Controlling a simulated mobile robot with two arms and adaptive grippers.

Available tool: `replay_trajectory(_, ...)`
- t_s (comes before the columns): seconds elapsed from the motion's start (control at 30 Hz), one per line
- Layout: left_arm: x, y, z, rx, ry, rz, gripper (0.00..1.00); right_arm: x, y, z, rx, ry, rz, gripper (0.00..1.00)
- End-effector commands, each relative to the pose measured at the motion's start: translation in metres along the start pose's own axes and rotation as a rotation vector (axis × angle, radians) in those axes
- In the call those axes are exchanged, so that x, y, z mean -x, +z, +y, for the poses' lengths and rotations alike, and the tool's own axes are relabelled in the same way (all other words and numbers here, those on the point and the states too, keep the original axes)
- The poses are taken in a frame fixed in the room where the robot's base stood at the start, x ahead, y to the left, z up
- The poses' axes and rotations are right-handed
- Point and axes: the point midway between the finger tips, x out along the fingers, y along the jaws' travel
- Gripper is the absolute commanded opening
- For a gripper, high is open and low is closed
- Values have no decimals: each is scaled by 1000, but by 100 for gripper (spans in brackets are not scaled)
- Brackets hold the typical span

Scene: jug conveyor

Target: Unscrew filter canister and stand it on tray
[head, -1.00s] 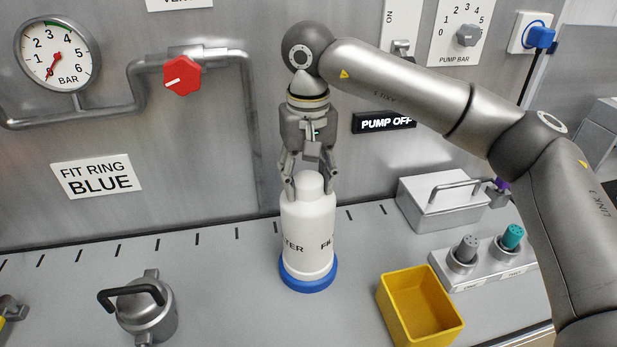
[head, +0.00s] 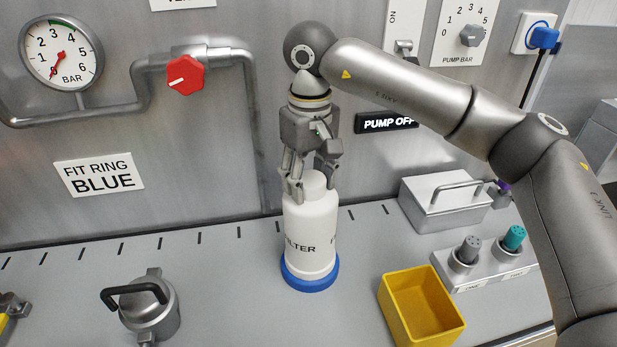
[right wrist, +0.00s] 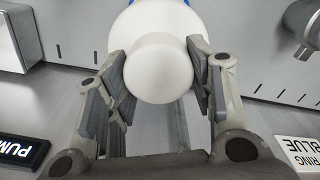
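The filter canister (head: 311,245) is white, marked with FILTER lettering, and stands upright with a blue ring (head: 310,283) around its base. Its narrower round top (right wrist: 165,68) shows in the right wrist view between the finger pads. My right gripper (head: 309,190) points down from above and is closed around that top, with a pad at each side. The canister's bottom is hidden inside the blue ring. A yellow open-topped tray (head: 451,331) stands to the right of the canister. My left gripper is not seen.
A grey lidded pot (head: 150,318) with a black handle stands at front left. A metal box (head: 440,205) and a holder with grey and teal plugs (head: 490,262) stand at right. The wall carries a gauge (head: 62,52) and a red knob (head: 185,75).

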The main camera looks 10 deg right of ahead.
Motion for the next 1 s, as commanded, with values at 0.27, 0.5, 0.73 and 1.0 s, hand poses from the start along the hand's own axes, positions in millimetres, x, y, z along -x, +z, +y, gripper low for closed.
replay_trajectory(0.27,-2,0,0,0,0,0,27,-13,3,1,-3,5,-24,74)
replay_trajectory(0.5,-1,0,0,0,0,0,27,-10,3,2,-5,5,-21,74)
replay_trajectory(0.73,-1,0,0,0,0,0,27,-9,2,2,-5,4,-18,74)
replay_trajectory(1.0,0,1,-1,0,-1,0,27,14,1,1,-4,5,-13,74)
